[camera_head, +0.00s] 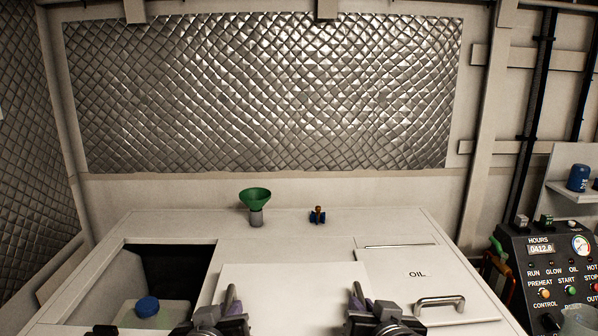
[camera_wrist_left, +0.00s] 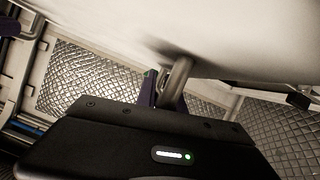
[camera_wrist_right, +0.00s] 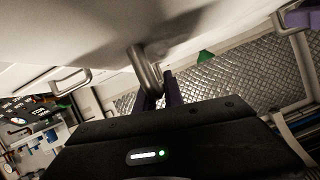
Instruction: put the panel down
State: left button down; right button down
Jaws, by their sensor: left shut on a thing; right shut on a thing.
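The white panel (camera_head: 290,288) is in front of me at the bottom middle of the head view. It has two metal handles, a left one (camera_head: 229,298) and a right one (camera_head: 357,296). My left gripper (camera_head: 236,306) is shut on the left handle, which also shows in the left wrist view (camera_wrist_left: 178,80). My right gripper (camera_head: 362,304) is shut on the right handle, seen in the right wrist view (camera_wrist_right: 145,72). The panel's near edge is out of the head view. I cannot tell whether it touches the cabinet top.
An open bay (camera_head: 165,262) at the left holds a container with a blue cap (camera_head: 147,306). A closed lid marked OIL (camera_head: 400,262) lies at the right. A green funnel (camera_head: 255,197) and a small brass-and-blue fitting (camera_head: 317,215) stand behind. A control panel (camera_head: 548,262) is far right.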

pick_arm(q)
jog(key=shift+w, duration=0.1)
pick_arm(e)
jog(key=shift+w, duration=0.1)
